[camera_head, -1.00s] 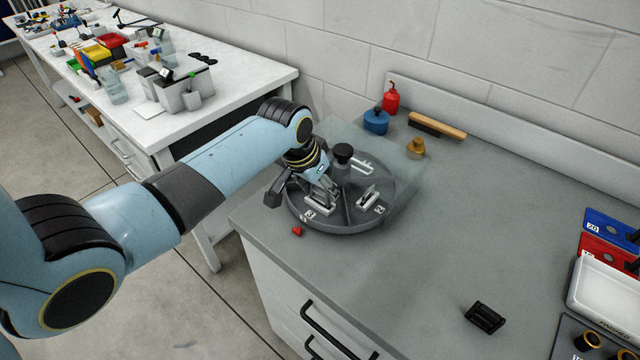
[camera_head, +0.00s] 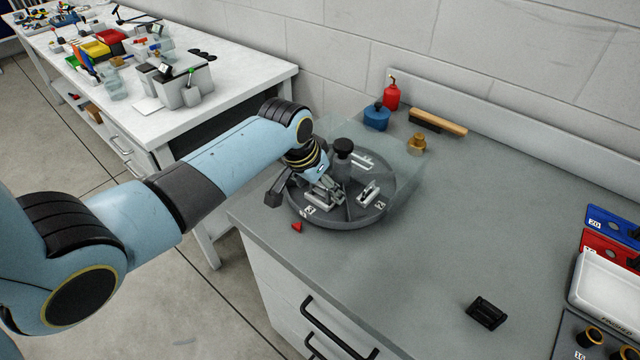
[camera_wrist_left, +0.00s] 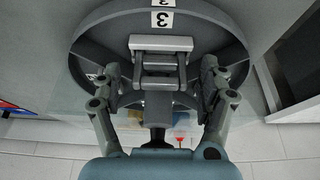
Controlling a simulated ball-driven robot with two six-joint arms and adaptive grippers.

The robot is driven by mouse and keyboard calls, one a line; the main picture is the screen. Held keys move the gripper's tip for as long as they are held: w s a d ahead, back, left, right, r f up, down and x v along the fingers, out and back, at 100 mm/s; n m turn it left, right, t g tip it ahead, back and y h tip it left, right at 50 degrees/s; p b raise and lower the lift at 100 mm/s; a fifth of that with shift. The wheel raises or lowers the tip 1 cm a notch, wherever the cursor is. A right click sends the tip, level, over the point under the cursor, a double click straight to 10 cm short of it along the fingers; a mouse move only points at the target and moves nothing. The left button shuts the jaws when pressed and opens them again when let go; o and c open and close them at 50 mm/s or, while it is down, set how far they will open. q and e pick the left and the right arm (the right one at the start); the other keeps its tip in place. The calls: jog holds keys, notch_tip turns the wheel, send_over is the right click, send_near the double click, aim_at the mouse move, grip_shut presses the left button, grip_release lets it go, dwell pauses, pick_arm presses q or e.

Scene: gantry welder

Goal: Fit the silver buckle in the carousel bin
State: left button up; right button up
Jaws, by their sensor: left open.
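The grey round carousel bin (camera_head: 352,221) stands on the near left of the grey bench, divided into compartments. A silver buckle (camera_wrist_left: 160,62) lies in the compartment by the number 3 label; it also shows in the head view (camera_head: 317,202). My left gripper (camera_wrist_left: 160,72) is open over this compartment, with one finger on each side of the buckle and visible gaps between; in the head view the gripper (camera_head: 326,190) points down into the carousel. Another silver piece (camera_head: 369,192) lies in the compartment to the right. My right gripper is out of view.
A clear, see-through guard (camera_head: 405,185) stands around the carousel's far right side. A red wedge (camera_head: 297,227) lies at the bench edge. A blue pot (camera_head: 376,117), a red bottle (camera_head: 391,96), a brass piece (camera_head: 416,143) and a brush (camera_head: 438,122) stand behind.

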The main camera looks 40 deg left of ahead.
pick_arm(q)
jog(key=v, duration=1.1)
jog(key=s+d+r+y, duration=0.1)
jog(key=s+d+r, duration=0.1)
jog(key=s, duration=0.9)
jog(key=s+d+r, duration=0.2)
jog(key=s, duration=0.9)
jog(key=s+a+f+g+b, duration=0.15)
jog(key=f+b, duration=0.45)
jog(key=f, duration=1.4)
jog(key=s+a+f+g+b, duration=0.15)
jog(key=f+b, duration=0.45)
jog(key=f, duration=1.4)
jog(key=s+f+b, duration=0.7)
jog(key=s+f, duration=1)
jog(key=f, duration=0.4)
jog(key=shift+s+a+f+n+g+b, duration=0.2)
jog(key=shift+a+f+n+g+b, duration=0.1)
jog(key=shift+a, duration=0.1)
